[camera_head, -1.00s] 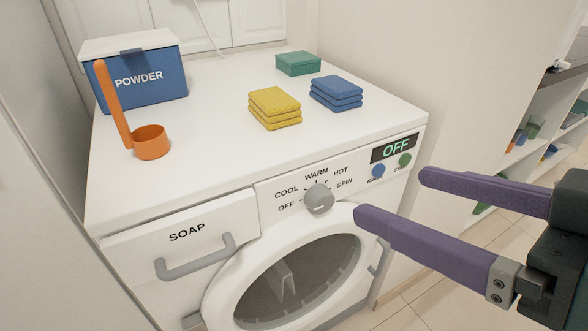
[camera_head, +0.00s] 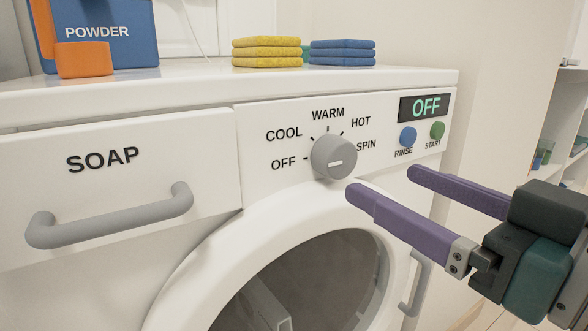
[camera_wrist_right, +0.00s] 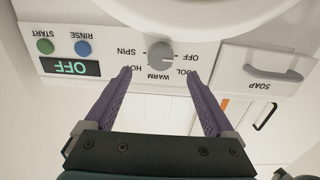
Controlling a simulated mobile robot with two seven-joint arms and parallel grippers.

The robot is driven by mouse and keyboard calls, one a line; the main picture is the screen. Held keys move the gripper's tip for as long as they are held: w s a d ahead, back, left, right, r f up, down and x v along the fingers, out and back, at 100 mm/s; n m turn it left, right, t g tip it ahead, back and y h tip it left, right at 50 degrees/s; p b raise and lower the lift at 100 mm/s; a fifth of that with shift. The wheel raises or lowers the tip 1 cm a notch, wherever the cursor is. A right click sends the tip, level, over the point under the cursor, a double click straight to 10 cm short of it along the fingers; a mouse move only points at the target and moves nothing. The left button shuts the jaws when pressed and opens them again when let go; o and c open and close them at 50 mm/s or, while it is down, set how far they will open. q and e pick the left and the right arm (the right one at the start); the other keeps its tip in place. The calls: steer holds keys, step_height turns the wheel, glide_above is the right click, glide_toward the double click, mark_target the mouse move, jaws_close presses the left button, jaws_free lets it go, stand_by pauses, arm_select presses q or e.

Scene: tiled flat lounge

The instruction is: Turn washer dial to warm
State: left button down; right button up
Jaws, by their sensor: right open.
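The washer dial (camera_head: 334,157) is a round grey knob on the white front panel, ringed by OFF, COOL, WARM, HOT and SPIN. It also shows upside down in the wrist view (camera_wrist_right: 161,54), where its pale mark lies toward OFF. The display (camera_head: 426,106) reads OFF. My right gripper (camera_head: 381,181) is open and empty, just right of and slightly below the dial in the head view. In the wrist view its purple fingers (camera_wrist_right: 160,76) are spread, with the dial beyond and between their tips. Contact with the dial is not visible. My left gripper is not in view.
The soap drawer (camera_head: 110,175) with its grey handle is left of the dial. The round washer door (camera_head: 190,280) is below. Blue RINSE (camera_head: 408,138) and green START (camera_head: 437,130) buttons are at right. Yellow cloths (camera_head: 266,51), blue cloths (camera_head: 342,52) and a powder box (camera_head: 110,30) are on top.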

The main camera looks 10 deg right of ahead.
mark_target(343, 161)
steer(key=x, duration=0.8)
steer(key=shift+b, duration=0.3)
steer(key=shift+s, duration=0.1)
steer(key=c, duration=1.4)
